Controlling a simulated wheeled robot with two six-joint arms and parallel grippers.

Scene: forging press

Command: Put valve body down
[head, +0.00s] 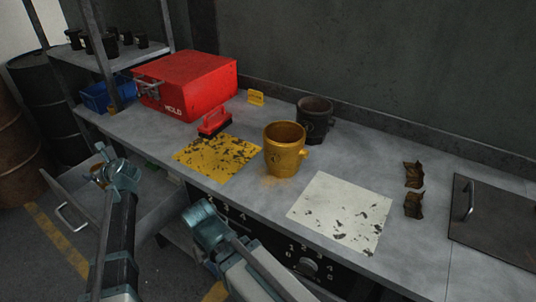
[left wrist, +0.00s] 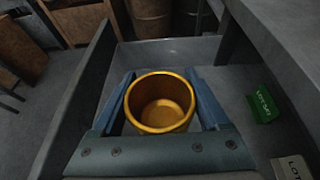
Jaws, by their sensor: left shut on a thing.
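My left gripper (head: 103,165) is shut on a gold, cup-shaped valve body (left wrist: 160,103), its open mouth facing the wrist camera. In the left wrist view the two blue fingers flank it. It is inside or over an open grey drawer (head: 65,188); whether it touches the bottom I cannot tell. In the head view it is mostly hidden by my gripper. Another gold valve body (head: 284,150) stands upright on the bench between a yellow mat and a white mat. A dark one (head: 315,118) stands behind it. My right gripper (head: 205,222) is low before the bench; its fingers are unclear.
A green card (left wrist: 262,107) and a white card (left wrist: 291,168) lie at the drawer's right.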

